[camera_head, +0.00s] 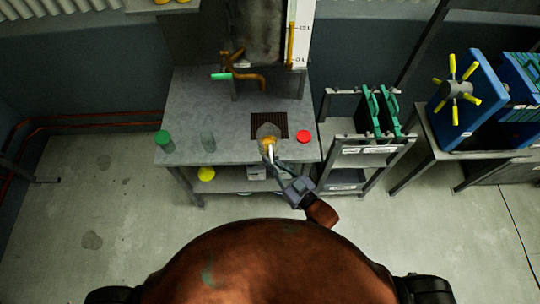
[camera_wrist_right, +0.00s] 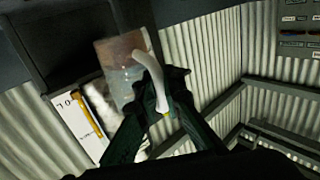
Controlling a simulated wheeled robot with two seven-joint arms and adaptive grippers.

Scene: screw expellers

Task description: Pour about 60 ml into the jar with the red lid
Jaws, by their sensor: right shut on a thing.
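A clear jug (camera_head: 266,130) with amber liquid showing in it is over the front part of the grey table. My right gripper (camera_head: 271,157) is shut on its pale handle; the wrist view shows the fingers (camera_wrist_right: 163,98) around the white handle (camera_wrist_right: 150,72), with the clear jug body (camera_wrist_right: 122,65) beyond. A red lid (camera_head: 303,136) is just right of the jug near the table's right edge; little of a jar shows under it. I cannot tell whether the jug touches the table. My left gripper is not in view.
A dark grate (camera_head: 258,119) lies behind the jug. A tap with a green handle (camera_head: 221,76) is at the back. A rack (camera_head: 352,150) stands right of the table.

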